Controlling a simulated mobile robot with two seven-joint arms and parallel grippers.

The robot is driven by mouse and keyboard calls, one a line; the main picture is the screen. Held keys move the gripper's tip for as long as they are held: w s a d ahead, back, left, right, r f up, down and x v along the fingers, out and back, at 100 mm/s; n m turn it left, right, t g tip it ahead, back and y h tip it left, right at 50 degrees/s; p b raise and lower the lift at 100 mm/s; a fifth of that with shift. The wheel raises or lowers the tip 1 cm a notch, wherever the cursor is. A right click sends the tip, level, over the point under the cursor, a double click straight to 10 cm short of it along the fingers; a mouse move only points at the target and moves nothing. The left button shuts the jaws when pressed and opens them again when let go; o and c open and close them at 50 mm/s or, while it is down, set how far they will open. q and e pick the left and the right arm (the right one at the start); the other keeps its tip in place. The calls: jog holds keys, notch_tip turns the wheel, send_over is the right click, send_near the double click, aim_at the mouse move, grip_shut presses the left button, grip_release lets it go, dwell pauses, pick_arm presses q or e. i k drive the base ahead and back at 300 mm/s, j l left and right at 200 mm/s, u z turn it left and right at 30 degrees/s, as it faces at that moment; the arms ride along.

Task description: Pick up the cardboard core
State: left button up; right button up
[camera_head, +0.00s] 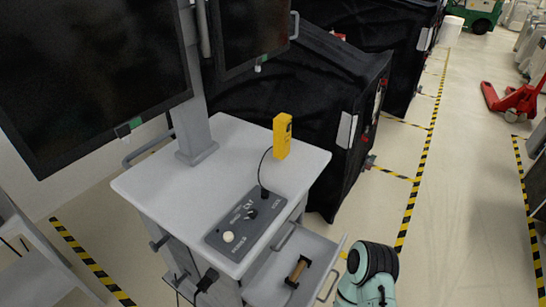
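The cardboard core (297,271) is a small brown tube with darker ends. It lies on its side in the light grey lower tray (318,246) of the cart, below the cart's top at the right side. No gripper touches it in view. A white and teal link of mine with a black joint shows at the bottom edge, to the right of the tray. Neither of my grippers is in view.
The grey cart top (240,150) carries a control box (246,222), a yellow handheld device (283,136) on a cable, and monitors (95,70) on a post. Black-covered carts (320,80) stand behind. Open floor (455,200) with striped tape lies right; a red pallet jack (514,101) is farther off.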

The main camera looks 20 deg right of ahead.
aim_at(298, 272)
jog(key=k+l+z, duration=0.25)
jog(key=l+z, duration=0.2)
jog(key=k+l+z, duration=0.25)
jog(key=l, duration=0.2)
jog(key=i+u, duration=0.15)
jog(key=u, duration=0.45)
jog(key=i+l+u, duration=0.1)
jog(key=u, duration=0.3)
jog(key=i+l+u, duration=0.1)
jog(key=l+u, duration=0.2)
jog(key=u, duration=0.15)
jog(key=l+u, duration=0.25)
jog(key=u, duration=0.15)
jog(key=l+u, duration=0.3)
jog(key=l, duration=0.25)
jog(key=l+u, duration=0.3)
jog(key=l, duration=0.2)
jog(key=l+u, duration=0.15)
jog(key=l, duration=0.4)
jog(key=k+l+u, duration=0.1)
jog(key=l, duration=0.45)
jog(key=k+l, duration=0.1)
jog(key=l, duration=0.65)
jog(key=k+l, duration=0.15)
jog(key=l, duration=0.2)
jog(key=u, duration=0.05)
